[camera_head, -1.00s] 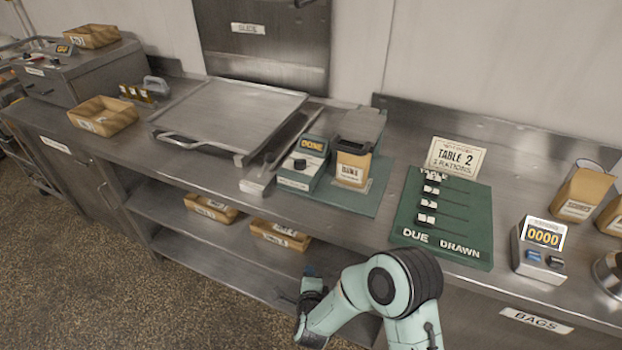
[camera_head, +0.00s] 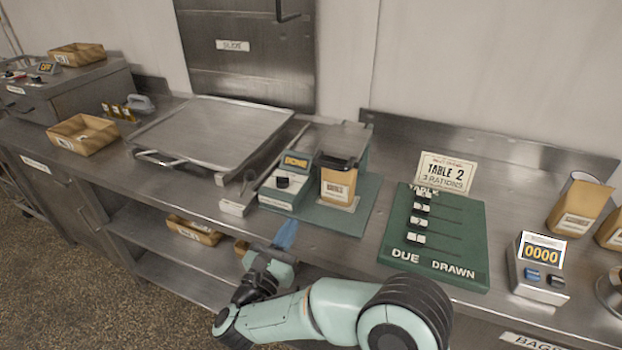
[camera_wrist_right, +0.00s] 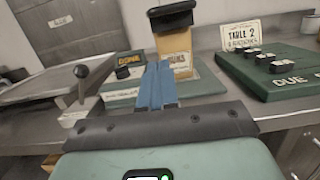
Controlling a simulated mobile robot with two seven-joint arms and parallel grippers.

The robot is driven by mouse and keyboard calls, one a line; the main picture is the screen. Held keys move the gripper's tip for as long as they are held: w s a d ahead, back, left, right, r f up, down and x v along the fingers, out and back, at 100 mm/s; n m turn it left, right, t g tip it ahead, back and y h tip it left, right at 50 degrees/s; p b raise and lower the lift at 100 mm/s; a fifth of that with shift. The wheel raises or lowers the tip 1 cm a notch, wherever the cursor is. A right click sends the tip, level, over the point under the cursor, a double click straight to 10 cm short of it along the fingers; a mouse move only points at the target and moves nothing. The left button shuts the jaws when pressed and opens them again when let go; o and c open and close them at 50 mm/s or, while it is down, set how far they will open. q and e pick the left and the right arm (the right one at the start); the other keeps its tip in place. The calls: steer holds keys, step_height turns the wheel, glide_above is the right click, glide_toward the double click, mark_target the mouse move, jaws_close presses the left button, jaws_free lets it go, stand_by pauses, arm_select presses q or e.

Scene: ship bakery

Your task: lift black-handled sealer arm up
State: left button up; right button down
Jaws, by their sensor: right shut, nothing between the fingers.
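The sealer stands on a green base (camera_head: 372,205) on the counter, with a small "DONE" display unit (camera_head: 285,190) at its left. The black handle (camera_head: 338,163) of its arm lies across the top of a tan labelled bag (camera_head: 338,187). The handle also shows at the top of the right wrist view (camera_wrist_right: 172,15), above the bag. My right gripper (camera_head: 286,234) is shut and empty, its blue fingers pointing at the sealer from in front of the counter edge. Its fingertips (camera_wrist_right: 157,66) are below the handle in the wrist view and apart from it. My left gripper is out of view.
Left of the display unit is a dark-knobbed lever (camera_head: 249,178) on a white block. A large metal tray (camera_head: 210,132) lies further left. At right are a green "TABLE 2" board (camera_head: 450,225) and a counter box reading 0000 (camera_head: 540,265). The counter's front edge lies by my gripper.

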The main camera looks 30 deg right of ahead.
steer(key=r+p+x, duration=0.2)
steer(key=p+x, duration=0.2)
steer(key=x, duration=0.9)
steer(key=shift+a+r, duration=0.2)
steer(key=shift+r, duration=0.15)
steer(key=shift+s+r, duration=0.1)
steer(key=shift+s, duration=0.1)
